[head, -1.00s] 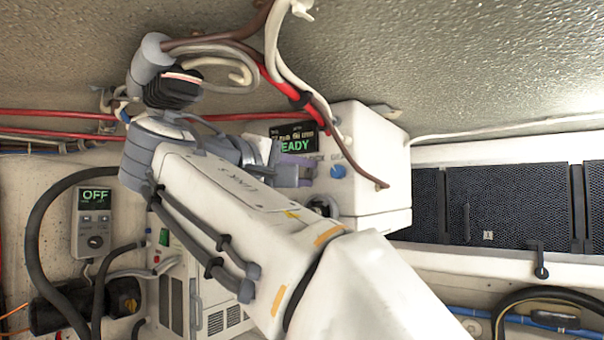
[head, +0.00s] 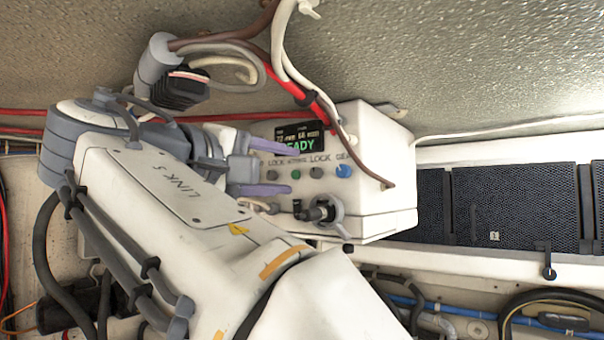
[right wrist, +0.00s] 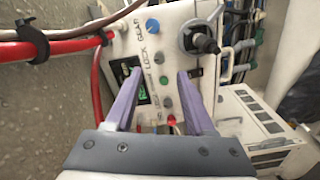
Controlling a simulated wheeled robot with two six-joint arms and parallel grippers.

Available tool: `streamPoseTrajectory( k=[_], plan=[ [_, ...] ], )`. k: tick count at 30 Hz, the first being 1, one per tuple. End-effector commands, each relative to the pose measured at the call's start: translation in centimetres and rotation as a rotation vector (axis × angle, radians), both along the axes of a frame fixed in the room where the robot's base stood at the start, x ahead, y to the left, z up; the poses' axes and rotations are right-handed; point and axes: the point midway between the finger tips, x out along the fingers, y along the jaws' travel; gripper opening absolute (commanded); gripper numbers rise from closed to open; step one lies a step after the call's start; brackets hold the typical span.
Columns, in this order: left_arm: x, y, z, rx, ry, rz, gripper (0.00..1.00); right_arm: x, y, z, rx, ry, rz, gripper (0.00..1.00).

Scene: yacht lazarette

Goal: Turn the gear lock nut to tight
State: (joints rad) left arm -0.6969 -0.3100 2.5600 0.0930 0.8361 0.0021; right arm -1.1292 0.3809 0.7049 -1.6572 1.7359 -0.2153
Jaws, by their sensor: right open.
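The white control box (head: 372,200) has a knob row below its lit screen (head: 299,140), which ends in "READY". A blue knob (head: 343,171) sits under the "GEAR" label, with a small dark knob (head: 316,172) under "LOCK" beside it. Below sits a grey ring with a dark handle (head: 323,210); it also shows in the right wrist view (right wrist: 201,40). I cannot tell for sure which part is the gear lock nut. My right gripper (head: 293,170) is open and empty, its purple fingers facing the panel, left of the blue knob. My left gripper is out of view.
Red and white cables (head: 285,60) hang from the ceiling near the box top. Dark mesh panels (head: 508,205) line the right wall. A white vented unit (right wrist: 256,128) stands to the right of the box in the wrist view.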

Motion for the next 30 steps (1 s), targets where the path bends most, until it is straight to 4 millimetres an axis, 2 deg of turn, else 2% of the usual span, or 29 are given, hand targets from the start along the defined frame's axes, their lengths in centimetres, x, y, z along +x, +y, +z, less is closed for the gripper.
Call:
streamPoseTrajectory(
  k=[6, 12, 26, 29, 30],
  plan=[
    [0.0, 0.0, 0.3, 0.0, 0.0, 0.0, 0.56, -2.6, 2.0, 0.1, 0.0, 0.0, 0.001, 0.54],
    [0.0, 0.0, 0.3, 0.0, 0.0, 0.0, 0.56, -3.3, 2.3, 0.0, 0.001, 0.001, -0.001, 0.54],
    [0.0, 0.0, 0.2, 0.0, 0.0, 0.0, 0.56, -3.0, 2.4, -0.2, -0.005, 0.008, 0.005, 0.54],
    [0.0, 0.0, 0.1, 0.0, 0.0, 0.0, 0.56, -1.8, 2.7, -1.6, -0.028, 0.059, 0.044, 0.54],
    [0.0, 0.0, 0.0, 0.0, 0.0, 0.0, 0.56, -1.0, 2.9, -2.7, -0.041, 0.096, 0.07, 0.54]
  ],
)
